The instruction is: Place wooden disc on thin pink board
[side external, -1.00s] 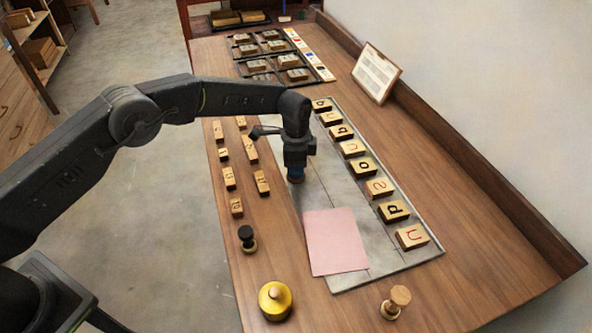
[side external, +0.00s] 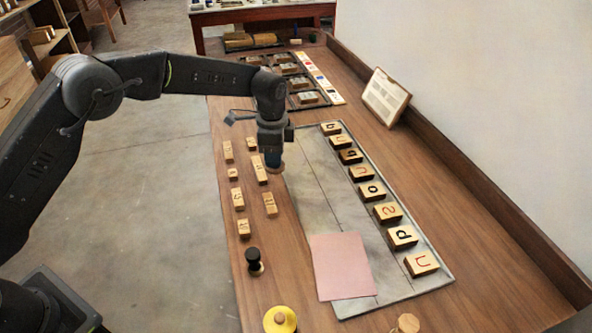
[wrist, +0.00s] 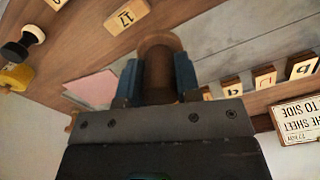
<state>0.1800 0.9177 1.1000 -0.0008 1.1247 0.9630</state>
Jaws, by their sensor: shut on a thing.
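My gripper (side external: 273,165) is shut on a brown, round-ended wooden piece (wrist: 158,72), which appears to be the wooden disc. It sits between my blue fingers in the wrist view. In the side view the fingers mostly hide it; it is above the left edge of the grey plate, apart from the pink board. The thin pink board (side external: 342,267) lies flat and bare at the near end of the grey plate (side external: 322,198). The pink board also shows left of my fingers in the wrist view (wrist: 95,87).
Several letter blocks (side external: 387,212) line the plate's right side. More small blocks (side external: 239,198) lie left of the plate. A black-knobbed stamp (side external: 254,260), a yellow round pot (side external: 280,320) and a wooden knob (side external: 406,324) stand nearer. A framed sign (side external: 385,97) leans at the right wall.

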